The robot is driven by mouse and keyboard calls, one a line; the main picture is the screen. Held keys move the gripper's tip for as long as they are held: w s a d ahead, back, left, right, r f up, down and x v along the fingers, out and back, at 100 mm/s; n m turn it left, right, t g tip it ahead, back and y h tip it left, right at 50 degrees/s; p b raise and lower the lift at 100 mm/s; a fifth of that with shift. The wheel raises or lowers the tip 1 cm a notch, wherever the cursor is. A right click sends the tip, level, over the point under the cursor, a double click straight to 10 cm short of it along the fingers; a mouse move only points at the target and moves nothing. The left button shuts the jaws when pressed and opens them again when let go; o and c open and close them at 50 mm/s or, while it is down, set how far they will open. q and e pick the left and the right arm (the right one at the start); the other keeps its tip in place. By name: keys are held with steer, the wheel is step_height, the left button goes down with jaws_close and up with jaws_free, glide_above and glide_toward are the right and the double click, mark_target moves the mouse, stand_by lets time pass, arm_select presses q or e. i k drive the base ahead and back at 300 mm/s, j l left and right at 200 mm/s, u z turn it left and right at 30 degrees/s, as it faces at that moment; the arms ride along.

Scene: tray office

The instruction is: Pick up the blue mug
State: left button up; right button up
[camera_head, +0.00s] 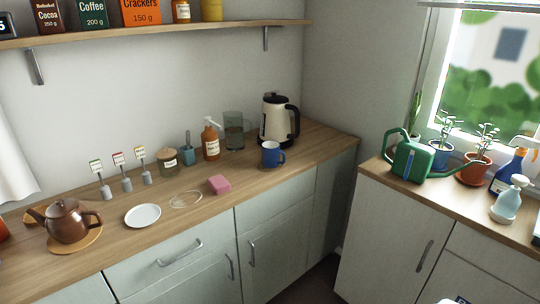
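The blue mug (270,155) stands upright on the wooden counter (215,214), toward its right part. Its handle points right. It is in front of a cream and black kettle (278,120), with a small distance to the counter's front edge. No gripper is on or near the mug. Neither of my grippers shows in the head view.
A pink sponge (219,185), an orange pump bottle (211,141) and a glass pitcher (233,130) stand left of the mug. A brown teapot (68,222) and white plate (143,215) are farther left. A shelf (150,32) hangs above. Plants and a green watering can (412,160) occupy the right counter.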

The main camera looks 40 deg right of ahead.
mark_target(271, 151)
steer(key=z, duration=1.3)
